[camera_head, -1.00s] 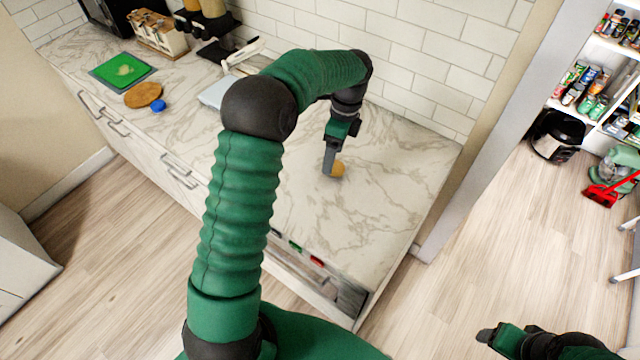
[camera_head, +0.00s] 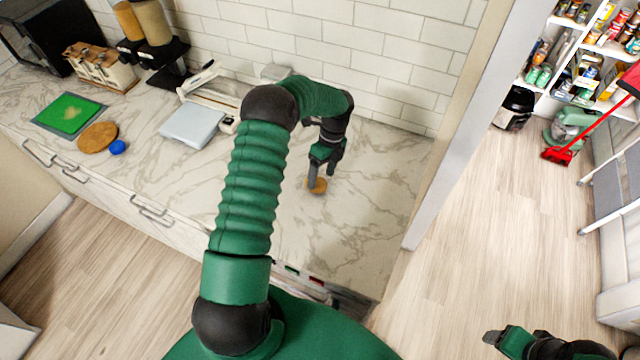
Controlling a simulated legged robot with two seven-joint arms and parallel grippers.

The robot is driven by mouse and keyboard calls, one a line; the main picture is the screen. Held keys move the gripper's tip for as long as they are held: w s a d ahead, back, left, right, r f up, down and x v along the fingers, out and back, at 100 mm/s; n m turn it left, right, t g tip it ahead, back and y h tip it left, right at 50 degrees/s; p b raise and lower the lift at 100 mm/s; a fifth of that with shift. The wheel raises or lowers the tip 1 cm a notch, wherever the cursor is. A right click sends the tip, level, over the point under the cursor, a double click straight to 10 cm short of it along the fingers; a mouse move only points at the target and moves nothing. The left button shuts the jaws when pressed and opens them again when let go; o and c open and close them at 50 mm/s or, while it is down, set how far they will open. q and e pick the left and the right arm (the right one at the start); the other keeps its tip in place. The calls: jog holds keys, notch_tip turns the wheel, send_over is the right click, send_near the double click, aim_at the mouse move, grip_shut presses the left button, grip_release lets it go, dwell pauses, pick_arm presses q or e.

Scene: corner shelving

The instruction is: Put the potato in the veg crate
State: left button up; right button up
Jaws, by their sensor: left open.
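The potato (camera_head: 317,187) is a small tan-brown lump on the marble counter (camera_head: 365,215), near its right end. My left gripper (camera_head: 322,177) is open and points down right at the potato, with one finger in front of part of it. I cannot tell whether the fingers touch it. My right gripper (camera_head: 490,337) is at the lower right edge, over the floor and far from the counter; its jaw opening does not show clearly. I cannot make out a veg crate in this view.
A blue ball (camera_head: 117,147), a round wooden board (camera_head: 97,137), a green cutting board (camera_head: 69,114) and a pale scale-like slab (camera_head: 193,124) lie on the counter to the left. Stocked shelves (camera_head: 590,60) stand at the upper right. The floor between is clear.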

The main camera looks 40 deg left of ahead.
aim_at(319, 181)
pick_arm(q)
jog(key=a+f, duration=0.1)
jog(key=f, duration=0.1)
jog(key=s+a+f, duration=0.1)
jog(key=a+f, duration=0.1)
jog(key=shift+s+d+r, duration=0.1)
jog(key=shift+d+r, duration=0.05)
jog(key=shift+d, duration=0.15)
jog(key=d, duration=0.2)
jog(key=shift+w+d+r, duration=0.2)
jog(key=shift+d+r, duration=0.1)
jog(key=shift+r, duration=0.05)
jog(key=c, duration=0.5)
jog(key=shift+d, duration=0.1)
jog(key=shift+c, duration=2.4)
jog(key=shift+a, duration=0.45)
jog(key=shift+c, duration=1.3)
jog(key=shift+s+a+f, duration=0.15)
jog(key=shift+s+a, duration=0.05)
jog(key=shift+a, duration=0.3)
grip_shut()
jog(key=shift+d, duration=0.1)
pick_arm(e)
jog(key=shift+s+a+r, duration=0.15)
jog(key=shift+a+r, duration=0.7)
jog(key=shift+a, duration=0.3)
